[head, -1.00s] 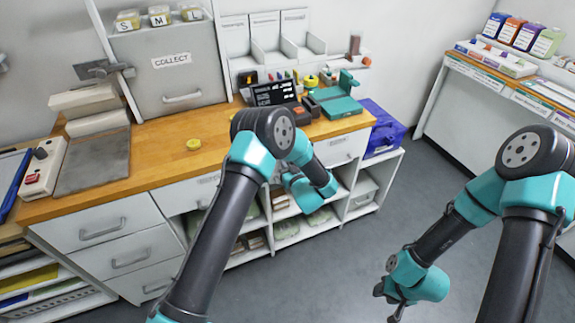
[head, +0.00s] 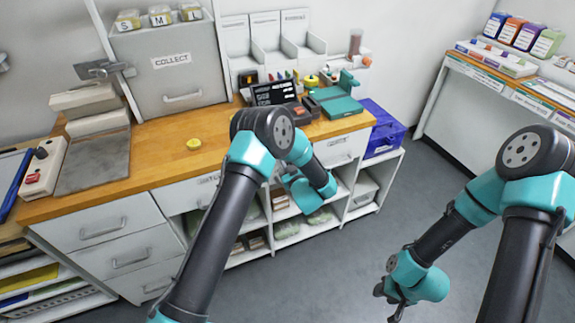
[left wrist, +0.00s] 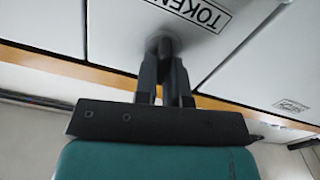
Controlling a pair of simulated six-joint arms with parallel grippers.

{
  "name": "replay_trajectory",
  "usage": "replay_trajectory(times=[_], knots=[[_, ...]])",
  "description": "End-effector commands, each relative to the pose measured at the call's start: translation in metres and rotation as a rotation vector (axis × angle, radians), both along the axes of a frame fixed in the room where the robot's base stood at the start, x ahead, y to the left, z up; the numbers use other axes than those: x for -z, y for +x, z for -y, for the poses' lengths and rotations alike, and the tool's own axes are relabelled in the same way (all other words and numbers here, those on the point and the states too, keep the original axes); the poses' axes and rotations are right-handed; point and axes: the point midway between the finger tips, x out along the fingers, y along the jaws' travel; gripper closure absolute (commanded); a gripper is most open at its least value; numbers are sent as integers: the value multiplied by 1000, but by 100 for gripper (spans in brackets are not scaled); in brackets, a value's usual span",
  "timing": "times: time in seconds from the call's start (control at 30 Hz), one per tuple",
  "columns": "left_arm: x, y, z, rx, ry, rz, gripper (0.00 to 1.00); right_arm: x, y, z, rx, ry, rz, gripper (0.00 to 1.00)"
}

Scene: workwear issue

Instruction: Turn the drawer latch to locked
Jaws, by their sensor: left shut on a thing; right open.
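The drawer latch (left wrist: 161,42) is a round grey knob on a pale drawer front marked "TOKEN" (left wrist: 225,50) in the left wrist view. My left gripper (left wrist: 166,62) has its two dark fingers shut on this knob, straight in front of the drawer. The fingers cover much of the latch, so I cannot read which way it points. In the head view my left wrist (head: 308,192) is in front of the counter drawers, and my own arm hides the latch there. My right gripper (head: 392,300) is open and empty, low over the grey floor, away from the counter.
The wooden counter top (head: 160,165) runs above the drawers. A yellow round item (head: 193,144), a dark display (head: 272,93) and a green device (head: 336,100) stand on it. Open shelves lie below. A blue box (head: 382,128) is at its right end. The floor (head: 330,270) is clear.

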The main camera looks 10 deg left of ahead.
Motion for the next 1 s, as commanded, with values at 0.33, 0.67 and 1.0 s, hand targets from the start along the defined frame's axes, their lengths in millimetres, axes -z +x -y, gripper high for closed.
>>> replay_trajectory(times=[0.33,0.67,1.0], knots=[[1,-2,-3,0,-253,179,100,0,0,0,0,0,0,57],[4,-4,-6,1,-510,360,100,0,0,0,0,0,0,57],[8,-5,-7,0,-773,546,100,0,0,0,0,0,0,57]])
